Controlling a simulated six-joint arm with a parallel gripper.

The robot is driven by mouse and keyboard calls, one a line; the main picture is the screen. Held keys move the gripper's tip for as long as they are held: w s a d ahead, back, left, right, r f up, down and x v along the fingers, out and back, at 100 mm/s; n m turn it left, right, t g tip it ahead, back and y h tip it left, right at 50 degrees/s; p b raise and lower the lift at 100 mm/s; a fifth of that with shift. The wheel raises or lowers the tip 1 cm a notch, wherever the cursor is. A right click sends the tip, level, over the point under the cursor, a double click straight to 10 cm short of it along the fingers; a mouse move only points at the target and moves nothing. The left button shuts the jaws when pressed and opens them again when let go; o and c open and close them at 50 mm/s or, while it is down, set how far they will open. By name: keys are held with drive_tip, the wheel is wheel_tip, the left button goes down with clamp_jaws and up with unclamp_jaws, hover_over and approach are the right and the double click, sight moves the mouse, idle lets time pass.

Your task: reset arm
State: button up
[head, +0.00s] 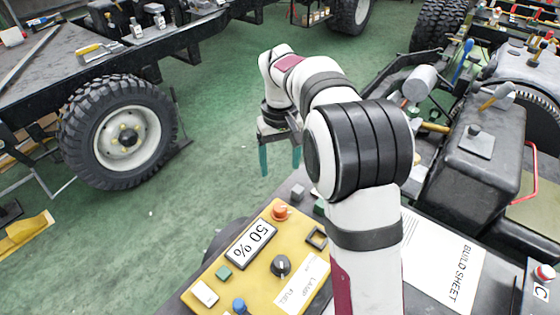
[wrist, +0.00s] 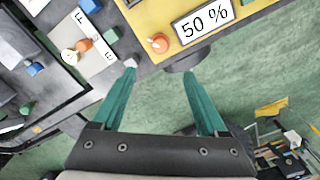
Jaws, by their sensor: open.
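My gripper (head: 280,160) hangs in the middle of the head view, its green fingers pointing down over the green floor. In the wrist view my gripper (wrist: 158,92) shows both green fingers spread apart with nothing between them. The fingers are near the edge of a yellow control panel (head: 212,272), apart from it as far as I can tell. The panel also shows at the top of the wrist view (wrist: 160,22). My white and dark arm crosses the right half of the head view and hides part of what is behind it.
The panel carries a "50 %" display (head: 251,244), an orange knob (head: 280,212) and a black knob (head: 281,266). A chassis with a large wheel (head: 122,133) stands at left. Dark machinery and a build sheet (head: 440,262) lie at right. Open green floor (head: 215,130) lies between.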

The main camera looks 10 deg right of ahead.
idle(0.3)
drive_tip(key=s+r+m+y, duration=0.1)
drive_tip(key=s+r+m, duration=0.15)
drive_tip(key=s, duration=0.75)
drive_tip(key=s+r+m, duration=0.2)
drive_tip(key=s+r, duration=0.1)
drive_tip(key=s, duration=0.6)
drive_tip(key=s+f+m, duration=0.3)
drive_tip(key=s+f, duration=0.1)
drive_tip(key=s, duration=0.9)
drive_tip(key=shift+s+f+y, duration=0.15)
drive_tip(key=shift+s+y, duration=0.15)
drive_tip(key=shift+y, duration=0.1)
